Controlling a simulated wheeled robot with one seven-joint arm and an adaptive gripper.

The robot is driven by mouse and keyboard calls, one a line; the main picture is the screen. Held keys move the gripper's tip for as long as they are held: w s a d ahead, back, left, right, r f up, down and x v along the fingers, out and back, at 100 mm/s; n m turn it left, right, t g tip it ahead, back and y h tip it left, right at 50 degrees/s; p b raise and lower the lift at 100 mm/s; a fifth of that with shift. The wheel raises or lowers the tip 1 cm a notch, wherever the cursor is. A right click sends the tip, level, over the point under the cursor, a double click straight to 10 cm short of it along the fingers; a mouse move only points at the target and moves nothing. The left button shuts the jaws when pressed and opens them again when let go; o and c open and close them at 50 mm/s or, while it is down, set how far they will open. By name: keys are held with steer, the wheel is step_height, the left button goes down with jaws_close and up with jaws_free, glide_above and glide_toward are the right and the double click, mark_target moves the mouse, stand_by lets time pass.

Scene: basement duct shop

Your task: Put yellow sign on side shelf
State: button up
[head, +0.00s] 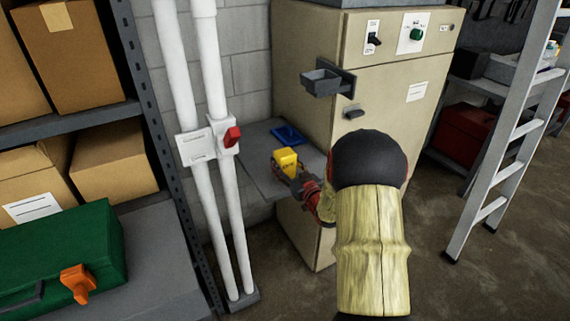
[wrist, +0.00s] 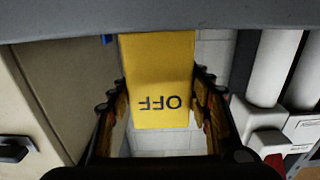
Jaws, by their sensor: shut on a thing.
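The yellow sign (head: 287,158) is above the grey side shelf (head: 255,172), near its front right part, in the head view. In the wrist view, the sign (wrist: 160,65) shows the word OFF upside down and fills the space between my fingers. My gripper (head: 296,183) is shut on the sign, with one finger at each side of it in the wrist view (wrist: 162,100). The sign's far end meets the grey band at the top of the wrist view. I cannot tell whether it touches the shelf. My arm hides part of the shelf's right side.
A blue tray (head: 287,135) lies at the back of the shelf. White pipes (head: 215,130) with a red handle (head: 232,137) stand to the left. The beige cabinet (head: 300,70) with a small grey holder (head: 322,82) stands close on the right. A ladder (head: 510,130) is farther right.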

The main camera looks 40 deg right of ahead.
steer(key=o, duration=1.2)
steer(key=shift+r+p, duration=0.2)
steer(key=shift+p, duration=0.1)
steer(key=p+v, duration=0.3)
steer(key=v, duration=0.9)
steer(key=w+a+r+n+g, duration=0.1)
steer(key=w+a+r+g, duration=0.3)
steer(key=w+a+r, duration=0.15)
steer(key=s+a+r+g, duration=0.25)
steer(key=a+r, duration=0.25)
steer(key=a, duration=0.3)
steer(key=s+a+g+y, duration=0.1)
steer(key=s+a, duration=0.6)
steer(key=s+a+r+n+g+y, duration=0.1)
steer(key=s+a+g+y, duration=0.1)
steer(key=s+a, duration=0.4)
steer(key=s+a+r+g+y, duration=0.1)
steer(key=s+a+g, duration=0.1)
steer(key=s+a, duration=0.5)
steer(key=shift+s+a+r+n, duration=0.1)
steer(key=shift+s+a+n, duration=0.1)
steer(key=shift+s, duration=0.2)
steer(key=shift+s+a+r+n, duration=0.1)
steer(key=shift+s+n, duration=0.1)
steer(key=shift+s, duration=0.2)
